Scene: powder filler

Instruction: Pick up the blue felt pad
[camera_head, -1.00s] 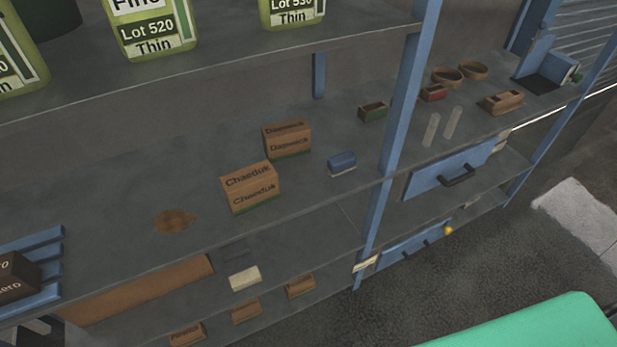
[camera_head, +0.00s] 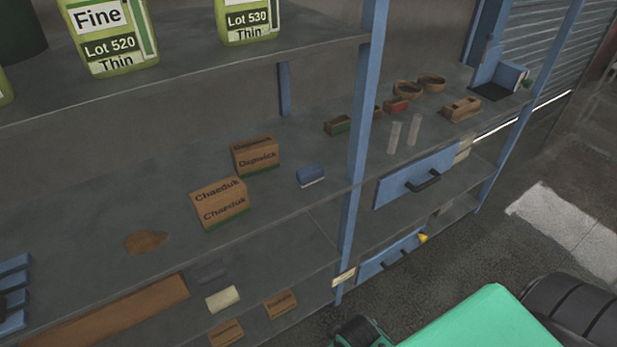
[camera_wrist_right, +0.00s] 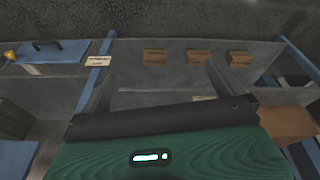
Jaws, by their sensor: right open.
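A small blue block with a pale underside, which looks like the blue felt pad (camera_head: 311,174), lies on the middle shelf in the head view. It is right of the cardboard boxes and left of the blue upright post. My right gripper (camera_wrist_right: 160,88) shows in the right wrist view with its two dark fingers spread apart and nothing between them. That view faces the shelf's edges and lower boxes, and I cannot make out the pad there. My left gripper is in neither view.
A Chaeduk box (camera_head: 219,204) and a Dagwick box (camera_head: 256,156) stand left of the pad. A blue post (camera_head: 362,130) rises to its right, with clear tubes (camera_head: 393,137) beyond. Bare shelf lies around the pad.

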